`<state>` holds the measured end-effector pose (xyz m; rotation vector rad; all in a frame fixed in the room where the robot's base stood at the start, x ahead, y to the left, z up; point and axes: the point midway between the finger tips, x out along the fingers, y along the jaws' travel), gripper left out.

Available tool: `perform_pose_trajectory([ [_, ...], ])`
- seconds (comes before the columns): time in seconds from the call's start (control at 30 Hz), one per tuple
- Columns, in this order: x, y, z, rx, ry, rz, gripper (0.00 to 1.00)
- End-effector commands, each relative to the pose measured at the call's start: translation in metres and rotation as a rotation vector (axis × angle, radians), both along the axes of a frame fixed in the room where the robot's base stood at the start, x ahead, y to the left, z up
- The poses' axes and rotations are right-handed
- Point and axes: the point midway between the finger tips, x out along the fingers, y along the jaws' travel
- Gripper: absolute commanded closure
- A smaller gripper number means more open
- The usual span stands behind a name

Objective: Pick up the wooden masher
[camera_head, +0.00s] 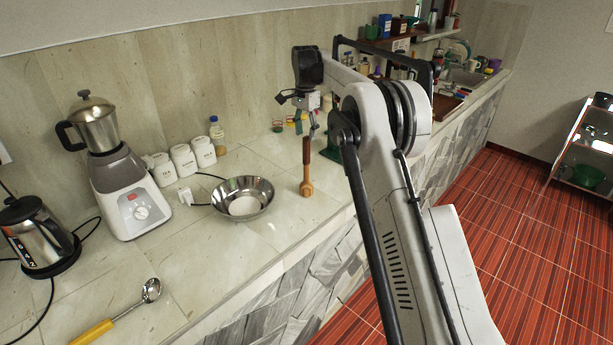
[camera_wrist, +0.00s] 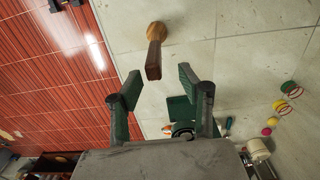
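The wooden masher (camera_head: 306,176) stands upright on the stone counter, right of the metal bowl, with its light round head down and its dark handle up. In the wrist view the masher (camera_wrist: 155,50) shows its brown handle pointing toward the camera, just beyond the gap between the fingertips. My gripper (camera_wrist: 160,84) is open, its two green-padded fingers apart with nothing between them. In the head view my gripper (camera_head: 309,118) is above the masher, near the handle's top; the exact gap is hard to judge.
A metal bowl (camera_head: 243,198) is left of the masher. A dark green object (camera_head: 333,146) stands close behind it to the right. White canisters (camera_head: 182,160), a blender (camera_head: 124,185), a kettle (camera_head: 38,236) and a yellow-handled ladle (camera_head: 116,318) are further left. The counter's front edge is close by.

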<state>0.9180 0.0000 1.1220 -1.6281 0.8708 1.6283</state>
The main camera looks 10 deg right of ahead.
Motion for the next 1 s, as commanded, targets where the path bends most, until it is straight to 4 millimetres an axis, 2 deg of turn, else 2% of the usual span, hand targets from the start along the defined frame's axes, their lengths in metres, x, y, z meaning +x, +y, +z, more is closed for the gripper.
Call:
perform_pose_trajectory([
  [0.23,-0.003,0.000,-0.014,0.000,0.000,0.000,0.62],
  [0.53,-0.009,0.000,-0.049,0.000,0.000,0.000,0.62],
  [0.87,-0.009,0.000,-0.055,0.000,0.000,0.000,0.62],
  [1.0,-0.009,0.000,-0.055,0.000,0.000,0.000,0.81],
])
